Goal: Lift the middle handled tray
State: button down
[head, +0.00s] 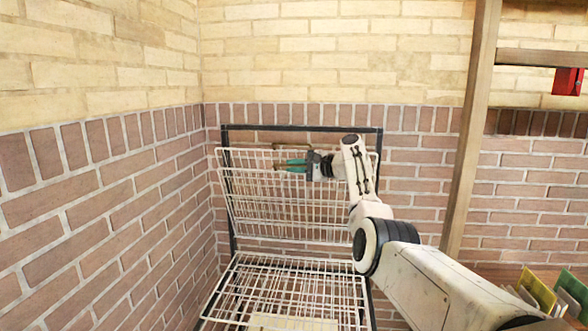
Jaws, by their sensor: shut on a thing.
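A dark-framed rack (226,210) with white wire trays stands in the brick corner. An upper wire tray (262,212) is tilted steeply up, its mesh facing me. A lower wire tray (315,292) lies nearly flat below it. My gripper (284,165), with teal fingers, is at the top part of the raised tray, shut on a small brownish handle (277,169). The fingers hide part of the handle. I cannot tell whether several trays overlap in the raised mesh.
A brick wall (90,220) closes the left side close to the rack. A wooden post (471,130) stands to the right. Green and yellow boards (538,291) stand at lower right. A pale sheet (290,322) shows under the lower tray.

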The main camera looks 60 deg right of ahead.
jog(key=c, duration=1.2)
grip_release()
jog(key=shift+s, duration=0.1)
jog(key=s, duration=0.3)
jog(key=s+r+b, duration=0.1)
jog(key=s, duration=0.3)
jog(key=s+b, duration=0.1)
jog(key=s, duration=0.2)
jog(key=shift+s+a+r, duration=0.1)
jog(key=shift+s+r, duration=0.1)
jog(key=shift+s, duration=0.05)
jog(key=shift+f, duration=0.1)
